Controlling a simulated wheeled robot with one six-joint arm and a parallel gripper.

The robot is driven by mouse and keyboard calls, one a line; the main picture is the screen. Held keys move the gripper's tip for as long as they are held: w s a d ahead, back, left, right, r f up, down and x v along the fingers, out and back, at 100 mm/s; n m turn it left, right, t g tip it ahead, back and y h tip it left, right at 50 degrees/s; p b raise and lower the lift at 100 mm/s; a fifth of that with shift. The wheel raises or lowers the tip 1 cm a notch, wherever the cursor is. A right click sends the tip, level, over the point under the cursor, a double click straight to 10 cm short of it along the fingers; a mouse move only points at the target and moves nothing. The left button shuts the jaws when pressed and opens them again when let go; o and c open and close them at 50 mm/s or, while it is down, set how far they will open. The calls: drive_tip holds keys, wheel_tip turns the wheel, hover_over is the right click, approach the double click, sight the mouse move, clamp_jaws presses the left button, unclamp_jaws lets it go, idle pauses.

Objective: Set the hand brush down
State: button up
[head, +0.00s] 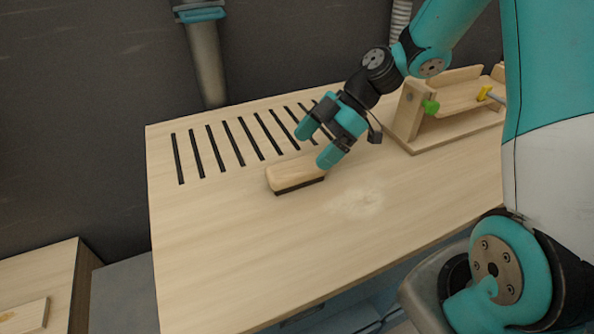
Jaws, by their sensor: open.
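The hand brush (290,173) has a pale wooden back and a dark bristle edge underneath. It rests on the light wooden workbench (230,260), bristles down, just in front of the row of slots. My gripper (315,146) is open, with two teal fingers above and around the right part of the brush. One finger is on the far side and one on the near right side. I cannot tell whether either finger touches the brush.
A row of dark slots (241,142) is cut in the back of the bench. A wooden jig with a green knob (431,107) stands at the back right. A pale dusty patch (357,201) lies right of the brush. The front left of the bench is clear.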

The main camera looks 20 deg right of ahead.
sight(297, 165)
drive_tip(key=p+x, duration=0.1)
drive_tip(key=x, duration=0.5)
drive_tip(key=shift+c, duration=0.2)
drive_tip(key=shift+r, duration=0.1)
drive_tip(key=c, duration=1.1)
